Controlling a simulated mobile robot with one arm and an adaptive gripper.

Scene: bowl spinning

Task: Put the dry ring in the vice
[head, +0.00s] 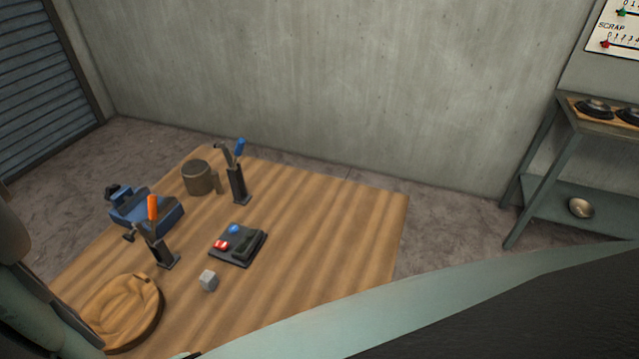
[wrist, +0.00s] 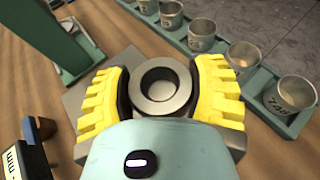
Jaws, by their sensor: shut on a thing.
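My gripper (wrist: 163,80) shows in the wrist view, with its yellow padded fingers closed on both sides of a grey metal ring (wrist: 163,107). The ring has a round dark opening facing the camera. Below the ring is a flat grey plate (wrist: 75,76); I cannot tell whether the ring touches it. The blue vice (head: 160,213) stands at the left of the wooden table in the head view. The gripper and held ring do not show in the head view, so their distance from the vice cannot be told.
Several metal cups (wrist: 243,55) stand in a green rack to the right of my gripper. A dark device marked "mm" (wrist: 25,162) is at lower left. The table (head: 340,225) also carries tool stands, a small grey cube (head: 208,281) and a round wooden piece (head: 118,312).

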